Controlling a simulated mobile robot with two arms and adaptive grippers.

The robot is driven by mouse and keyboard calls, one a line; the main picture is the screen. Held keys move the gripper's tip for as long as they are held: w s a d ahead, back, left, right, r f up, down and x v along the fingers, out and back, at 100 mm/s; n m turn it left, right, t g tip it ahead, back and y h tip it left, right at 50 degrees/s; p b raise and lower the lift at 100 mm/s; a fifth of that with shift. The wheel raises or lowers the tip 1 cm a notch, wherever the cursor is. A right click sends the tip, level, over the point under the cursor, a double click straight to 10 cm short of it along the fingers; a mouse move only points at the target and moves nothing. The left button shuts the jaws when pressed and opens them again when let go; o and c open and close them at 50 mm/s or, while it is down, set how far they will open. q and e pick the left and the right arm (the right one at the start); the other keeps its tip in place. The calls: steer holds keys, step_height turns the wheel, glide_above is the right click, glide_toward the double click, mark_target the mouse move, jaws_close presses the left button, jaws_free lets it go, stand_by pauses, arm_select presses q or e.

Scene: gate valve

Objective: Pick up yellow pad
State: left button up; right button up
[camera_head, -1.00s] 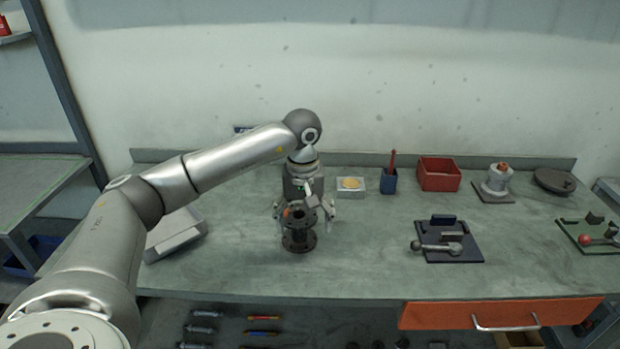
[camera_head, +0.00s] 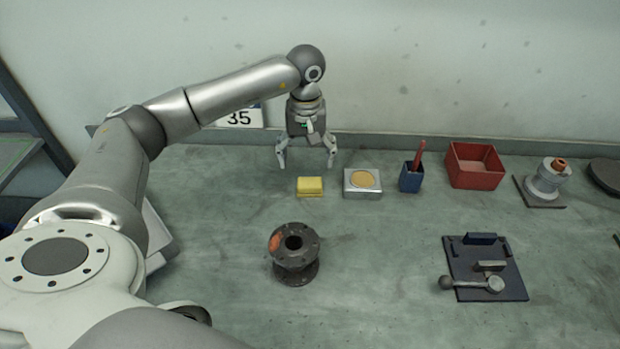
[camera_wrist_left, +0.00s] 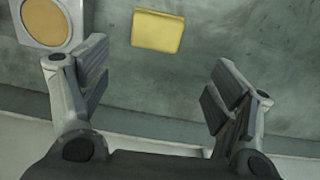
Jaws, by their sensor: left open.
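The yellow pad (camera_head: 310,187) lies flat on the grey-green table, left of a small light box with a round tan top. My left gripper (camera_head: 306,165) is open and empty, hanging over the back of the table, behind and above the pad. In the left wrist view the yellow pad (camera_wrist_left: 157,31) shows at the top, beyond the open fingers (camera_wrist_left: 160,82) and not between them. My right gripper is not in view.
The light box (camera_head: 362,192) stands close to the pad's right. Farther right are a blue cup (camera_head: 411,182) and a red bin (camera_head: 474,166). A dark flanged valve part (camera_head: 294,262) stands in front. The wall is close behind my left gripper.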

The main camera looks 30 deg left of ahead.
mark_target(310, 177)
arm_select(q)
steer(key=shift+s+f, duration=0.15)
steer(key=shift+f, duration=0.5)
steer(key=shift+d+f, duration=0.1)
steer(key=shift+f, duration=0.3)
steer(key=f+p, duration=0.1)
steer(key=f, duration=0.2)
steer(key=f+p, duration=0.1)
steer(key=f, duration=0.1)
steer(key=shift+w+d+p, duration=0.2)
steer(key=shift+w+p, duration=0.1)
steer(key=shift+w, duration=0.05)
steer(key=shift+f, duration=0.4)
steer(key=c, duration=1)
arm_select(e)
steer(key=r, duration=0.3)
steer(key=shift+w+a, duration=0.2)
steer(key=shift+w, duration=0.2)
